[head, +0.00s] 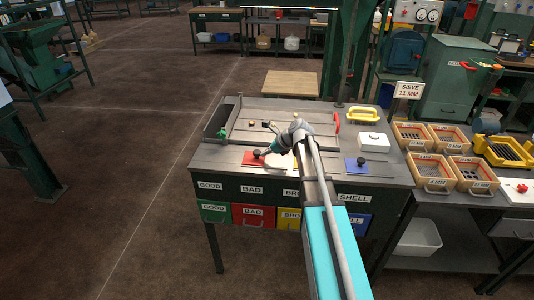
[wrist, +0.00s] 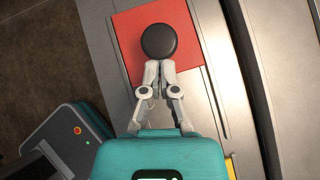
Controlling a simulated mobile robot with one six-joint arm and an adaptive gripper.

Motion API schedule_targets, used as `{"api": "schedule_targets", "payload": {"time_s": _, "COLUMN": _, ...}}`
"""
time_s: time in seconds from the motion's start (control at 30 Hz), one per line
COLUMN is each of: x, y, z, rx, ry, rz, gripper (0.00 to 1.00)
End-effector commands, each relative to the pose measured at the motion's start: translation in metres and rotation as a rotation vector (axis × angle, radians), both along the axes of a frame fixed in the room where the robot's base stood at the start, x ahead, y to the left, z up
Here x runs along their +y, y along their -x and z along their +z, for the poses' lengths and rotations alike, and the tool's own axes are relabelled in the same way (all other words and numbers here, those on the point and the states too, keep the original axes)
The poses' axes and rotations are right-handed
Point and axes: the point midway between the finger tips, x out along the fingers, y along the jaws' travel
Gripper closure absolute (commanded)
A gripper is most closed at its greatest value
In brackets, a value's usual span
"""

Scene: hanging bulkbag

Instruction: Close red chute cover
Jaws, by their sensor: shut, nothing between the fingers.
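The red chute cover (head: 250,160) is a flat red plate with a black knob near the front left of the workbench top. In the wrist view the red plate (wrist: 194,35) fills the top middle, and its round black knob (wrist: 158,41) stands on it. My gripper (wrist: 159,66) is shut and empty, with its fingertips right beside the knob; I cannot tell whether they touch it. In the head view my gripper (head: 269,151) is just right of the red cover. The chute opening is not visible.
A blue cover (head: 357,164) with a knob lies to the right on the bench top. A white box (head: 373,142) and a yellow handle (head: 365,115) are behind it. Labelled drawers are below. Sieve trays (head: 468,173) stand on the bench at right. Open floor lies at left.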

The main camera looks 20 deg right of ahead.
Motion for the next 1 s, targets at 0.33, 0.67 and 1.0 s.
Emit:
{"api": "schedule_targets", "payload": {"time_s": 0.33, "x": -0.025, "y": 0.015, "z": 0.000, "rx": -0.001, "ry": 0.000, "rz": 0.001, "gripper": 1.00}}
{"api": "schedule_targets", "payload": {"time_s": 0.67, "x": -0.049, "y": 0.033, "z": 0.029, "rx": 0.000, "ry": 0.002, "rz": 0.003, "gripper": 1.00}}
{"api": "schedule_targets", "payload": {"time_s": 1.0, "x": -0.070, "y": 0.050, "z": 0.056, "rx": 0.000, "ry": 0.002, "rz": 0.004, "gripper": 1.00}}
